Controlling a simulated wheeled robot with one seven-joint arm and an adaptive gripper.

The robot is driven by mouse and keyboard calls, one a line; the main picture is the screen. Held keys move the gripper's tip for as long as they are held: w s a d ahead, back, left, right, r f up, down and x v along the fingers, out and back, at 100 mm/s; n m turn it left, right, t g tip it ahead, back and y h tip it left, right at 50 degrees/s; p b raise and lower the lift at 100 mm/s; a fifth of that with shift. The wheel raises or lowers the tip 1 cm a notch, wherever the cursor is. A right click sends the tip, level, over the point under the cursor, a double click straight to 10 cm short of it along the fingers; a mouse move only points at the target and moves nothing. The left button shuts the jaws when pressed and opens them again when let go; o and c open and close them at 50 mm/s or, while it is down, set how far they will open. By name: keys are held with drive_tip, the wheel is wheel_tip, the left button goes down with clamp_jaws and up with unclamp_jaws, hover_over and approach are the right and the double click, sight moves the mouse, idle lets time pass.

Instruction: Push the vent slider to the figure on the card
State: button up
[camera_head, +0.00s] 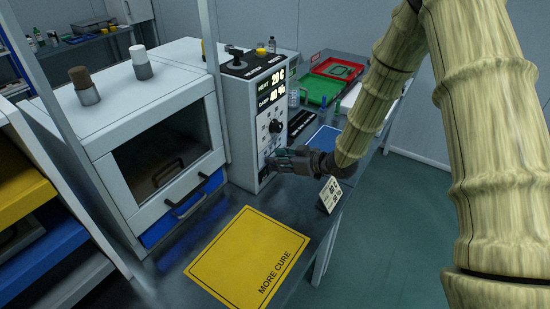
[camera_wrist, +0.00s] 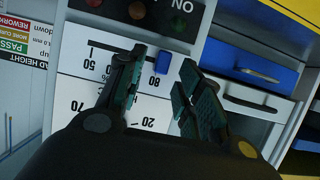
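The vent slider, a small blue knob (camera_wrist: 165,60), sits on a white scale plate (camera_wrist: 80,88) on the panel. The scale's figures appear upside down or turned; a figure like 80 stands close beside the knob, and 50, 70 and 20 show elsewhere. My gripper (camera_wrist: 162,66) is open, its two dark fingers on either side of the knob in the picture; I cannot tell whether they touch it. In the head view my gripper (camera_head: 279,159) is at the panel's lower front and hides the slider. The small card (camera_head: 330,195) stands on the bench; its text is too small to read surely.
The control box (camera_head: 240,130) has lit displays (camera_head: 272,88) and a black knob (camera_head: 275,126). Left of it is a windowed cabinet (camera_head: 165,150) with a blue drawer (camera_head: 185,212). A yellow mat (camera_head: 245,255) lies in front. Red and green trays (camera_head: 318,90) stand behind.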

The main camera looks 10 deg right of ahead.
drive_tip(key=shift+x, duration=0.8)
clamp_jaws()
drive_tip(key=w+d, duration=0.6)
drive_tip(key=shift+w+d, duration=0.25)
drive_tip(key=shift+w, duration=0.1)
drive_tip(key=shift+d+r, duration=0.1)
drive_tip(key=shift+c, duration=1)
unclamp_jaws()
drive_tip(key=shift+o, duration=1)
drive_tip(key=shift+w+d, duration=0.1)
